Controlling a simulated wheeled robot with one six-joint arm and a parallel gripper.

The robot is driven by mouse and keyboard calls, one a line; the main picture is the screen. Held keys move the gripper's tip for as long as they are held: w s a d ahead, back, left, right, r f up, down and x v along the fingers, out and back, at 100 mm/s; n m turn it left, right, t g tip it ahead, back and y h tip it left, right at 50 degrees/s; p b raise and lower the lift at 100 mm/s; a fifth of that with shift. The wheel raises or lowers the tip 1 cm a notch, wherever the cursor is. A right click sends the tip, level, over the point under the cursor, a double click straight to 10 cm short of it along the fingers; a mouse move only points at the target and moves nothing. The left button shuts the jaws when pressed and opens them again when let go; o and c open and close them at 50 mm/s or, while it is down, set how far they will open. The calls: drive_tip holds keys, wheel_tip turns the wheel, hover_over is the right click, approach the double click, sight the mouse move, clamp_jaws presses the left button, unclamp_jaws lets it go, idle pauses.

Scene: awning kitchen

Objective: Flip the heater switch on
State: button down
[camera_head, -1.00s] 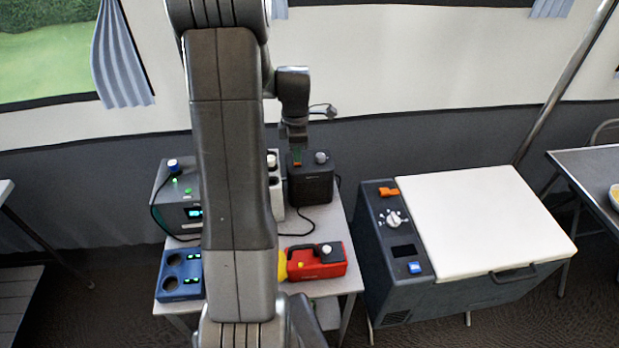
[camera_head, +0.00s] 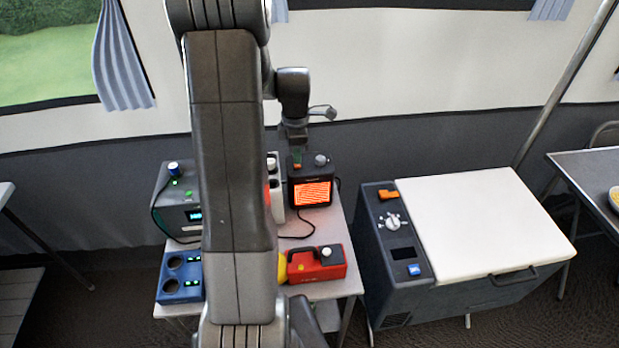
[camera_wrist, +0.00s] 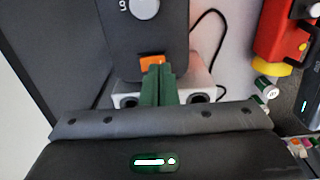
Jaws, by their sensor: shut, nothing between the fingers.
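The heater (camera_head: 312,192) is a small dark box on the table, and its front grille glows orange. On its top are a grey knob (camera_head: 321,159) and an orange switch (camera_head: 297,166). In the wrist view the heater top (camera_wrist: 170,35) shows the knob (camera_wrist: 145,8) and the orange switch (camera_wrist: 152,61). My gripper (camera_wrist: 158,72) is shut and empty, with its green fingertips right at the switch. They cover part of it, and I cannot tell whether they still touch it.
A white power strip (camera_head: 276,200) stands left of the heater. A red device (camera_head: 318,263) and a blue box (camera_head: 180,290) sit in front. A cooler with a white lid (camera_head: 485,220) stands to the right. My arm hides the table's middle.

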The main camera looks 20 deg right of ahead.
drive_tip(key=shift+r+p, duration=1.75)
drive_tip(key=shift+r, duration=1.05)
drive_tip(key=shift+a+f+b, duration=0.15)
drive_tip(key=shift+b, duration=0.2)
